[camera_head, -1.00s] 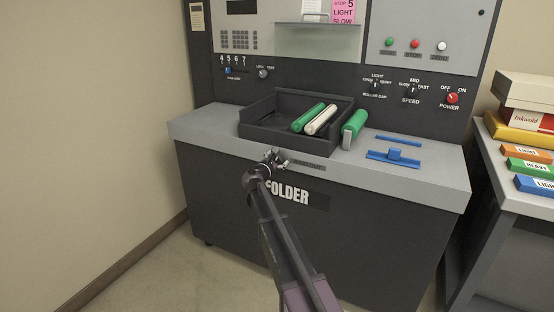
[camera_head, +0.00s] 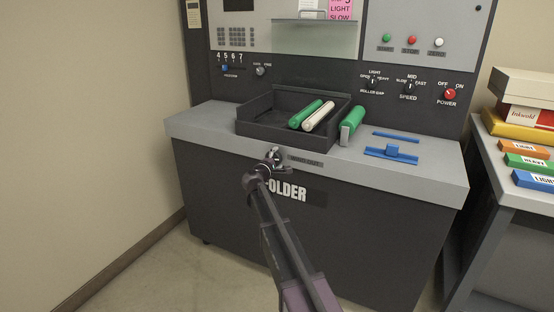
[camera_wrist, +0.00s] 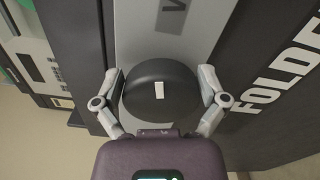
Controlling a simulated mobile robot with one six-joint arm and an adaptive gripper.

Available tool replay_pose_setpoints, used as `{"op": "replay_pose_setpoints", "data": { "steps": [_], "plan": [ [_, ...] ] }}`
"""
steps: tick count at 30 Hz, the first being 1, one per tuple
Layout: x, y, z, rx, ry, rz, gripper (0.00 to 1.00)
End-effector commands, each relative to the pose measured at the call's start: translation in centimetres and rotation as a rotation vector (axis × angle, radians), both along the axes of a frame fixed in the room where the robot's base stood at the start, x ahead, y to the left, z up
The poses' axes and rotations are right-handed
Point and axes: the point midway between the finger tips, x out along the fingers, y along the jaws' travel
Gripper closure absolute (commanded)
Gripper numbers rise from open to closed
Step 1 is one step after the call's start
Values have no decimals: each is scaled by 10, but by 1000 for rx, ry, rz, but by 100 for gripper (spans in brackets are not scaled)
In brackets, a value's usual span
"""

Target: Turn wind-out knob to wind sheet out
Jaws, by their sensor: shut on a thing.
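The wind-out knob (camera_wrist: 160,105) is a round black disc with a short white mark, on the grey front edge of the folder machine (camera_head: 190,122). In the wrist view its white mark stands nearly upright, slightly tilted. My gripper (camera_wrist: 163,90) has one finger on each side of the knob and is shut on it. In the head view my gripper (camera_head: 274,157) is at the machine's front edge, left of a small dark label (camera_head: 305,161), and hides the knob. A partly seen label with large letters also shows above the knob in the wrist view (camera_wrist: 172,16).
A black tray (camera_head: 262,128) on the machine top holds a green roll (camera_head: 305,114) and a white roll (camera_head: 318,117). Another green roll (camera_head: 353,121) and a blue slider (camera_head: 391,152) are to the right. A side table with boxes (camera_head: 530,125) stands at the far right.

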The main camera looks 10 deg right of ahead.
Motion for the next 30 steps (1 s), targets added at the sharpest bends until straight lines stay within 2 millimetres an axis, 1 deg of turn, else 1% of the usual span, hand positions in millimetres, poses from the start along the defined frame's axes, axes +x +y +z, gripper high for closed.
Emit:
{"op": "replay_pose_setpoints", "data": {
  "steps": [10,30],
  "plan": [
    [-1,-1,-7,262,-199,-2,55],
    [2,3,-16,767,-586,-2,55]
  ]
}}
